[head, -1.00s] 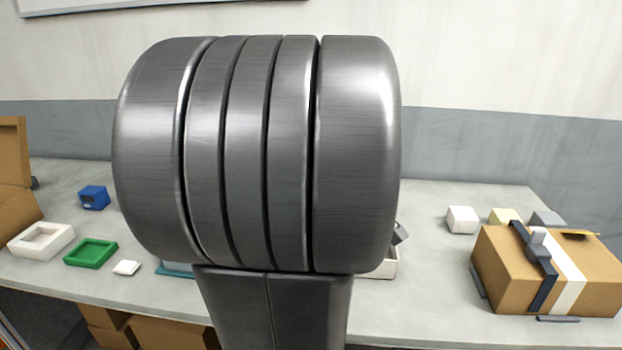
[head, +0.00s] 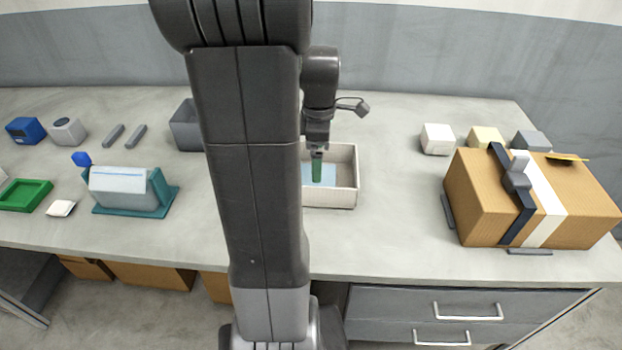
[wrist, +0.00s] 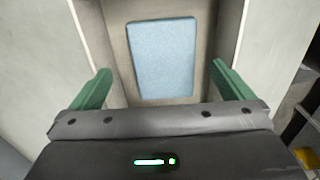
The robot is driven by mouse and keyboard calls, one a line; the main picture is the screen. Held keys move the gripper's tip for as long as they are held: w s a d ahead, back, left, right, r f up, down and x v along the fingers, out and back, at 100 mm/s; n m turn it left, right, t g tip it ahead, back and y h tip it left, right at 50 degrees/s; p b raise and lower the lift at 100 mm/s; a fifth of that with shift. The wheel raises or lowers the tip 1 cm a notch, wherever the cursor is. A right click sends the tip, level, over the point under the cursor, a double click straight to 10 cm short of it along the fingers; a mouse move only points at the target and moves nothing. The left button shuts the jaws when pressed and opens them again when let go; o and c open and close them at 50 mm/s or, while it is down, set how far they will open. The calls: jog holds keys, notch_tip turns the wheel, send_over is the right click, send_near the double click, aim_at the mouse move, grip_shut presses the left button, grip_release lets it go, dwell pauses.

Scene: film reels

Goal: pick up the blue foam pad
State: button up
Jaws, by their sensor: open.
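The blue foam pad (wrist: 161,57) is a light blue rectangle lying flat on the floor of an open pale box (head: 343,198). In the head view part of the pad (head: 327,174) shows inside the box, and my arm hides the box's left part. My gripper (head: 317,178) points down over the box. In the wrist view the green fingers of my gripper (wrist: 160,78) are spread wide, one on each side of the pad, with nothing between them. I cannot tell how high the fingertips are above the pad.
A taped cardboard box (head: 480,205) stands at the right, with several small blocks (head: 437,139) behind it. Left of my arm are a teal holder (head: 160,190), a grey bin (head: 187,127), a green tray (head: 22,195) and a blue box (head: 25,131).

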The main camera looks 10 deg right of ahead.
jog(key=f, duration=0.2)
jog(key=a+f, duration=0.1)
jog(key=f, duration=0.2)
jog(key=shift+a, duration=0.2)
jog(key=shift+f, duration=0.3)
jog(key=c, duration=0.9)
